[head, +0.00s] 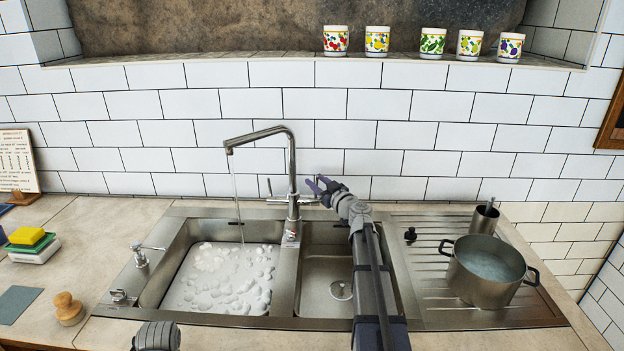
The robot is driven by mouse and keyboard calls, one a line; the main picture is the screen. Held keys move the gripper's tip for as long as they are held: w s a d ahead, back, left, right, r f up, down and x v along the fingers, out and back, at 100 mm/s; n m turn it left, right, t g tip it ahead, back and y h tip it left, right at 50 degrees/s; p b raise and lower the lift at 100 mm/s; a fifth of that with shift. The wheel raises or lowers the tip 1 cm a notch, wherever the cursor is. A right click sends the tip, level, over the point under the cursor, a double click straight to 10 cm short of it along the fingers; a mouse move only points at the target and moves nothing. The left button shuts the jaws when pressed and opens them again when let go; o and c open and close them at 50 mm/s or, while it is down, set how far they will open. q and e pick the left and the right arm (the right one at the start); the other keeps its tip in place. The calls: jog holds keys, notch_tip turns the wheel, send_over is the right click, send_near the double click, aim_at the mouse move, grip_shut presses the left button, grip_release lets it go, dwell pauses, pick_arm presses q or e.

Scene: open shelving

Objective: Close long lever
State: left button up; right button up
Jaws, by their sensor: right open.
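A chrome faucet (292,170) stands behind the divider of the double sink, and a thin water stream (237,200) falls from its spout into the left basin. A small lever (269,187) stands up at the left of its base. A horizontal lever (307,200) points right from the base. My right gripper (318,185) is open beside this right lever, its fingers pointing left toward the faucet body. Whether it touches the lever I cannot tell. Part of my left arm shows at the bottom edge, but its gripper is out of view.
The left basin (178,275) holds sudsy water; the right basin (325,265) is partly hidden behind my right arm. A pot (485,275) and a metal cup (485,218) stand on the drainboard at right. Sponges (33,243) lie on the left counter. Several mugs (377,40) line the ledge above.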

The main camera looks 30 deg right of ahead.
aim_at(312, 196)
jog(key=shift+w, duration=1.6)
jog(key=shift+a, duration=0.1)
grip_shut()
